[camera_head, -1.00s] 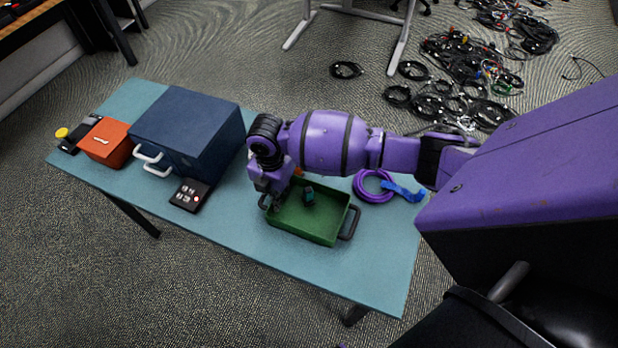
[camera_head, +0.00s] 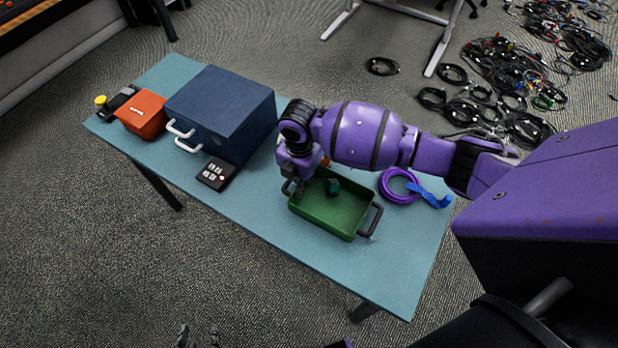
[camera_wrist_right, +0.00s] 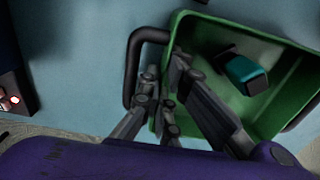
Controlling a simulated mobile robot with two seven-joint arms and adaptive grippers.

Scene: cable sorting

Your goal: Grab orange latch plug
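A small orange thing (camera_head: 326,161) shows at the back edge of the green tray, mostly hidden behind my right wrist; I cannot tell whether it is the latch plug. My right gripper (camera_wrist_right: 163,72) is over the tray's left end. Its fingers are apart, one on each side of the wall, near the black handle (camera_wrist_right: 131,65); contact cannot be told. In the head view its fingers are mostly hidden under the wrist. A teal and black plug (camera_wrist_right: 246,73) lies in the tray. My left gripper (camera_head: 198,338) shows at the bottom edge, fingers apart and empty, away from the table.
The green tray (camera_head: 330,222) stands on the blue table (camera_head: 262,212). A purple cable coil (camera_head: 398,185) with a blue piece (camera_head: 432,197) lies right of it. A navy case (camera_head: 222,112), an orange-red box (camera_head: 142,115) and a black keypad (camera_head: 216,173) stand left. The table's front strip is clear.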

